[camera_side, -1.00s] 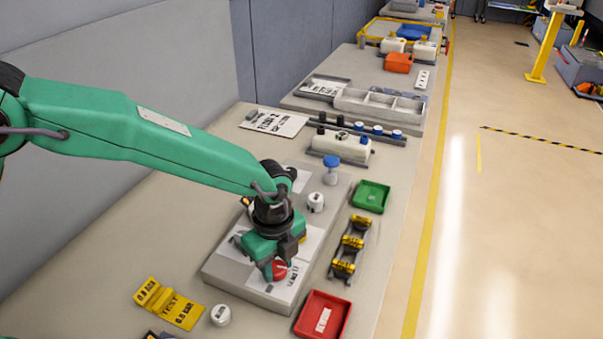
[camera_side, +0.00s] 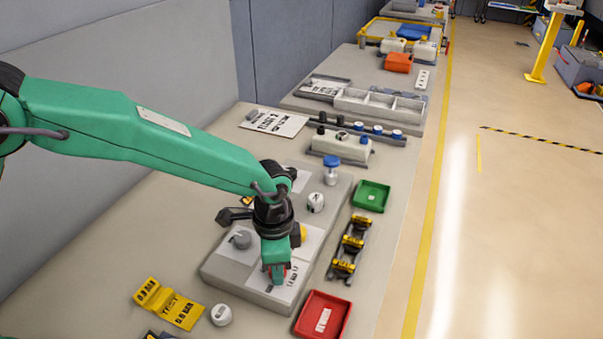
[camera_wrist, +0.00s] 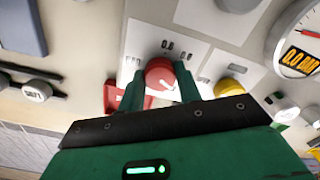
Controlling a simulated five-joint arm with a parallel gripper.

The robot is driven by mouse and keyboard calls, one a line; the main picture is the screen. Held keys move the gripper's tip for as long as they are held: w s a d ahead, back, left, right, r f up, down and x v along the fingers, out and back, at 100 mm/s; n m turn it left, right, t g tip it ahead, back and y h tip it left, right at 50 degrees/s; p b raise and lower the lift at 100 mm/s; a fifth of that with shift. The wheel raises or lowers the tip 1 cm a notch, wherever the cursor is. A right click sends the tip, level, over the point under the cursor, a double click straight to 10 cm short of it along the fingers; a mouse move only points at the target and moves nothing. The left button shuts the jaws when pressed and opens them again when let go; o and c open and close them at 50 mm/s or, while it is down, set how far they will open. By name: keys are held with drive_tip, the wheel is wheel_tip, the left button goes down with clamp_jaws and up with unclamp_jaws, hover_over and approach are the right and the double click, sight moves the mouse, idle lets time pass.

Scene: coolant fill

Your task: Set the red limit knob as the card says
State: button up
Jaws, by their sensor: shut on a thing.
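The red limit knob (camera_wrist: 160,74) sits on a white scale plate on the grey panel (camera_side: 238,288). My gripper (camera_wrist: 160,88) is shut on the knob, with one green finger on each side of it. A white pointer line shows on the knob's face in the wrist view. In the side view my gripper (camera_side: 275,272) hides most of the knob. A yellow folded card (camera_side: 170,304) with black print, partly reading TEST and BAR, stands on the bench left of the panel. Its figures are too small to read surely.
A grey knob (camera_side: 241,239), a yellow knob (camera_wrist: 228,88) and a white gauge (camera_wrist: 298,50) reading 0.0 BAR are near the red knob. A red tray (camera_side: 322,318), a green tray (camera_side: 371,196) and a rack of yellow-topped parts (camera_side: 348,246) line the right edge.

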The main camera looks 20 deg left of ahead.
drive_tip(key=n, duration=1.4)
drive_tip(key=shift+r, duration=0.1)
idle(0.4)
drive_tip(key=o, duration=1)
drive_tip(key=shift+r, duration=3.85)
